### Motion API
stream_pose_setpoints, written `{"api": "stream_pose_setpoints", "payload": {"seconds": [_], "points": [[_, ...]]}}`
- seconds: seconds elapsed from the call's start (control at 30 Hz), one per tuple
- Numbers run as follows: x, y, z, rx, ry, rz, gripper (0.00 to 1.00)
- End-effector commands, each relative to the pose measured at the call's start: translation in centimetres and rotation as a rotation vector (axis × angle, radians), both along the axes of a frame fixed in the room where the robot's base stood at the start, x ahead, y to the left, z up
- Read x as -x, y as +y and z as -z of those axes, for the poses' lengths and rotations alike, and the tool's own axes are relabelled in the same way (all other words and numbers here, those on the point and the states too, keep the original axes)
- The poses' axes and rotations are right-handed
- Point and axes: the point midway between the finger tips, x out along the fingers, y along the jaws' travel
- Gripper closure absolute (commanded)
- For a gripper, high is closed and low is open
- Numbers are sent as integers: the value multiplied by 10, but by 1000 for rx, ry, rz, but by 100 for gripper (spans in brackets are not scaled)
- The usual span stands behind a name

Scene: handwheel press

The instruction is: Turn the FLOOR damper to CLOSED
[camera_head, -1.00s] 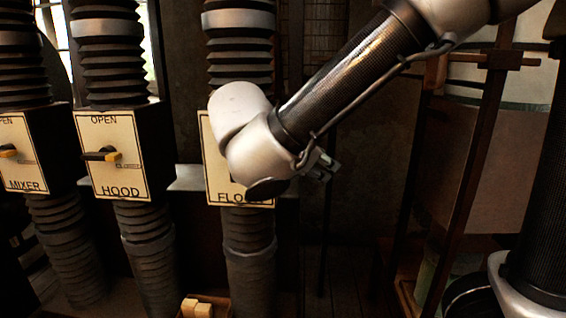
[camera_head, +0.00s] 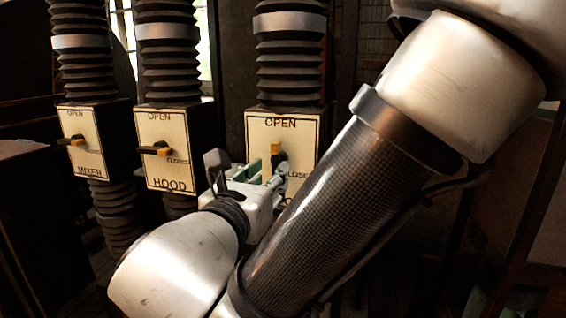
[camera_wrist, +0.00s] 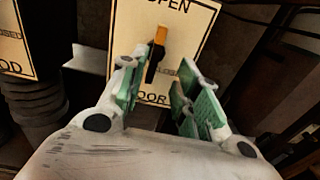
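The FLOOR damper's cream plate (camera_head: 302,137) reads OPEN at the top and CLOSED at the right; it also shows in the wrist view (camera_wrist: 197,42). Its handle (camera_head: 277,154) stands roughly upright, with the yellow-orange end up toward OPEN. The handle (camera_wrist: 158,42) has a black lower part in the wrist view. My gripper (camera_head: 267,174) is in front of the plate, and my arm hides the plate's lower right. In the wrist view my gripper (camera_wrist: 158,70) is open, its green-padded fingers apart on either side of the handle's lower end. Contact cannot be told.
The HOOD damper (camera_head: 167,172) and MIXER damper (camera_head: 84,157) stand to the left, their handles lying sideways. Ribbed ducts (camera_head: 288,70) run above the boxes. A grey ledge (camera_wrist: 88,60) sits left of the FLOOR plate in the wrist view.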

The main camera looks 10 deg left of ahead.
Motion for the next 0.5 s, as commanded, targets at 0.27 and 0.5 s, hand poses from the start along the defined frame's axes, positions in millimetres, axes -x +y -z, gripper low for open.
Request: {"api": "stream_pose_setpoints", "payload": {"seconds": [0.27,0.5], "points": [[-26,5,0,15,-16,-22,68],[-61,2,0,14,-15,-22,68]]}}
